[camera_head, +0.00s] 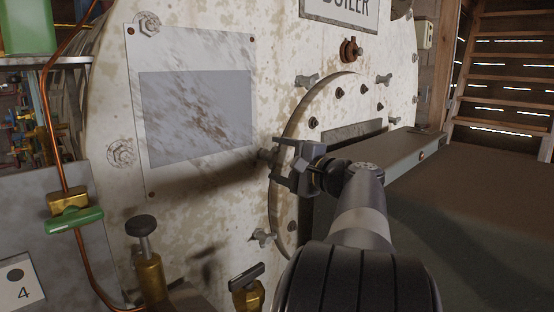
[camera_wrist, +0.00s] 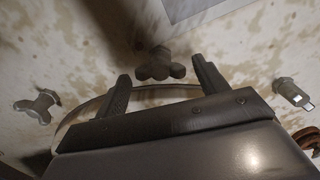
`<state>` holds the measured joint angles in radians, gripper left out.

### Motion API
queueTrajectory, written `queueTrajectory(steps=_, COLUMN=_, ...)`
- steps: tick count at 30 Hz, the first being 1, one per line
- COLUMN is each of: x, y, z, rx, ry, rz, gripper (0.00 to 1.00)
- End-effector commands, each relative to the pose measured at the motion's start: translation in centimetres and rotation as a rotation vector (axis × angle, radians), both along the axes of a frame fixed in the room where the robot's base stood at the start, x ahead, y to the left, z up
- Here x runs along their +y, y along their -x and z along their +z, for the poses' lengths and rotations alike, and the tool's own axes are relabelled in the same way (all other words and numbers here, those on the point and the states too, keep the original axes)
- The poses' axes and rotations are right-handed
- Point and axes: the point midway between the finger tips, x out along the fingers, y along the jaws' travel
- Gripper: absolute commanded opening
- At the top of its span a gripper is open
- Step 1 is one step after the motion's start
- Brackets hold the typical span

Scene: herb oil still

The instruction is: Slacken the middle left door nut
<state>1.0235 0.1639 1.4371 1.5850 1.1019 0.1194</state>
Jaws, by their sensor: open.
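The middle left door nut (camera_head: 267,155) is a dull metal wing nut at the left edge of the round boiler door (camera_head: 300,105). In the wrist view the same nut (camera_wrist: 160,66) shows its rounded wings, centred between my two fingers. My gripper (camera_head: 281,160) is open around the line of the nut, close to the boiler face; its fingers (camera_wrist: 163,80) show on either side of the nut with gaps. I cannot tell how far the fingertips reach past the wings. No contact shows.
A framed plate (camera_head: 195,110) is left of the door. Brass valves (camera_head: 148,270) stand below left. A dark bench-like surface (camera_head: 480,190) lies right.

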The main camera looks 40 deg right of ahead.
Motion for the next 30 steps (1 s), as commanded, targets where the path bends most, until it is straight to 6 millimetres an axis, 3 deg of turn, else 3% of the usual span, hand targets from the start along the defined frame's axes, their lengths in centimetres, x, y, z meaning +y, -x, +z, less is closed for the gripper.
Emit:
queueTrajectory(steps=9, x=-0.6, y=6.0, z=0.2, rx=0.0, ry=0.0, rz=-0.005, gripper=0.69)
queueTrajectory(steps=15, x=-0.7, y=8.6, z=0.1, rx=0.0, ry=0.001, rz=-0.002, gripper=0.69)
queueTrajectory(steps=30, x=-0.7, y=9.5, z=0.0, rx=0.001, ry=0.001, rz=0.002, gripper=0.69)
